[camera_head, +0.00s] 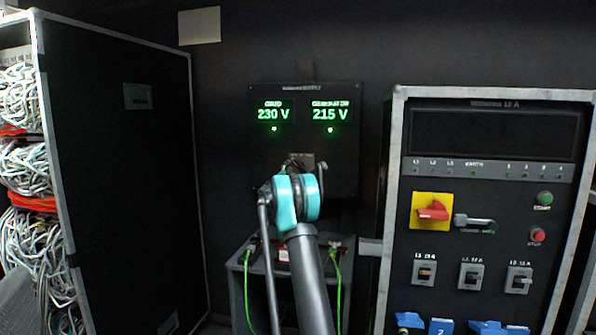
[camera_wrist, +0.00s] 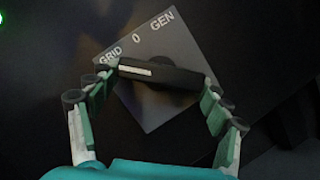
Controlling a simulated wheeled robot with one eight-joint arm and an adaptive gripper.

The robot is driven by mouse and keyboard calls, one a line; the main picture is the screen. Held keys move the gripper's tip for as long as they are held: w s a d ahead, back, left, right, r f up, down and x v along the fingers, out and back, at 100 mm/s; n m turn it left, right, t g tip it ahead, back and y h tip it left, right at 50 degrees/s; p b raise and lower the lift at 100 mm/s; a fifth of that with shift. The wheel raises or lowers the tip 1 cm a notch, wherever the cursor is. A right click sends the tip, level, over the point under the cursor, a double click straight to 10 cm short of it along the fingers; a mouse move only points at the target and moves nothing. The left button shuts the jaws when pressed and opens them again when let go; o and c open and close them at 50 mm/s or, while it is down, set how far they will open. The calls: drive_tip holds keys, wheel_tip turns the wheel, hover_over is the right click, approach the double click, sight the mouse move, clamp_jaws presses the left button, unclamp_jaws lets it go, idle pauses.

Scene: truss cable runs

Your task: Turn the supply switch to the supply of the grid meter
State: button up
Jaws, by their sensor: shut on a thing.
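The supply switch is a black knob (camera_wrist: 165,75) on a grey plate (camera_wrist: 150,114) marked GRID, 0 and GEN, seen in the wrist view. The knob's white mark is at its left end, close to the GRID label. My gripper (camera_wrist: 160,88) is shut on the knob, one finger at each end. In the head view, the grid meter (camera_head: 273,114) reads 230 V and the generator meter (camera_head: 330,114) reads 215 V, each with a green light below. There my arm and gripper hide most of the switch under the meters.
A distro panel (camera_head: 398,200) stands at right with a red handle on yellow (camera_head: 432,211), breakers and buttons. A black case (camera_head: 125,180) and shelves of coiled cable (camera_head: 20,165) are at left. Green cables (camera_head: 338,285) hang below the meter box beside my arm.

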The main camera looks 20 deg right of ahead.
drive_tip(key=shift+f, duration=0.1)
idle(0.3)
drive_tip(key=o, duration=1.2)
drive_tip(key=shift+c, duration=0.2)
drive_tip(key=v, duration=1.2)
drive_tip(key=shift+a, duration=0.1)
